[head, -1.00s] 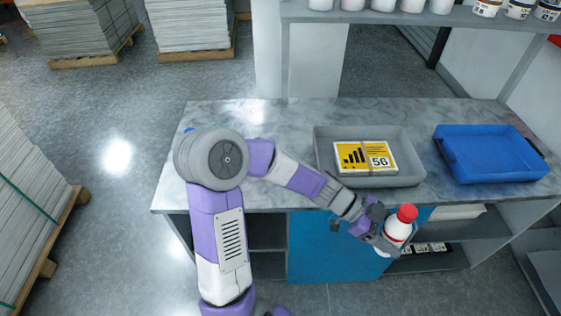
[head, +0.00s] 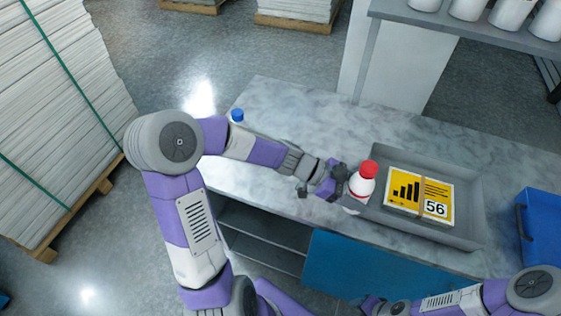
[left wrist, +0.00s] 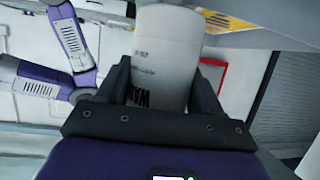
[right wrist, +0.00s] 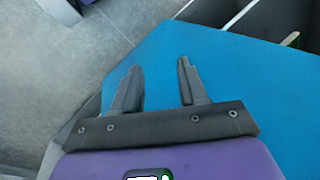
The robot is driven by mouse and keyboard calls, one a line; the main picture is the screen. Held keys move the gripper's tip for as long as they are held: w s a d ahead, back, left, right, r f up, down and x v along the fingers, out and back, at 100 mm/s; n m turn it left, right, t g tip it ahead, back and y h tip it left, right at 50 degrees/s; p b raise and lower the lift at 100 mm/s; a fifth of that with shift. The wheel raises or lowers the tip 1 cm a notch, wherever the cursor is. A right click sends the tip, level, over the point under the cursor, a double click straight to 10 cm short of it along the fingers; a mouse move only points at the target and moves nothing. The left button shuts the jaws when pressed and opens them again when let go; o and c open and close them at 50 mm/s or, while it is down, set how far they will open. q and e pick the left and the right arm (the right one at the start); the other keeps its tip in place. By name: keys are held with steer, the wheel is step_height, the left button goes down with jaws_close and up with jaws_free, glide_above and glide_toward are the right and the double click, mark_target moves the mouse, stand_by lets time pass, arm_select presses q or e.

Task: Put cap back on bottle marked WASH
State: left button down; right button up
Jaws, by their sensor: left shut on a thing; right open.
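A white bottle with a red top (head: 364,184) is held upright by my left gripper (head: 343,184), at the left end of the grey tray and near the counter's front edge. In the left wrist view the bottle (left wrist: 166,50) stands between the two fingers; its dark lettering starts "WA" and the rest is partly hidden. I cannot tell whether the bottle touches the counter. A small blue-topped thing (head: 237,116) stands at the counter's far left, partly behind my left arm. My right gripper (right wrist: 157,82) is open and empty, in front of the blue cabinet panel.
The grey tray (head: 465,225) holds a yellow pack marked 56 (head: 420,192). A blue tray (head: 540,225) is at the right edge. A shelf with white containers (head: 470,30) stands over the back. The counter (head: 290,110) is bare behind my left arm.

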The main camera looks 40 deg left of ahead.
arm_select(q)
steer(key=shift+s+r, duration=0.1)
steer(key=shift+s, duration=0.05)
arm_select(e)
steer(key=shift+s, duration=0.15)
steer(key=shift+o, duration=0.9)
steer(key=o, duration=0.3)
step_height(320, 180, down, 2)
steer(key=shift+f+b, duration=0.15)
steer(key=shift+b, duration=1)
arm_select(q)
steer(key=w+a+r+n+t+y+b, duration=0.1)
steer(key=w+a+n+t+y, duration=0.2)
steer(key=a, duration=0.8)
steer(key=w+a+r+n+t+y+b, duration=0.1)
steer(key=w+a+n+t, duration=0.3)
steer(key=a, duration=0.7)
steer(key=shift+n+y, duration=0.5)
steer(key=shift+y, duration=0.4)
arm_select(e)
step_height(320, 180, down, 2)
steer(key=shift+f, duration=0.1)
arm_select(q)
steer(key=shift+f, duration=0.1)
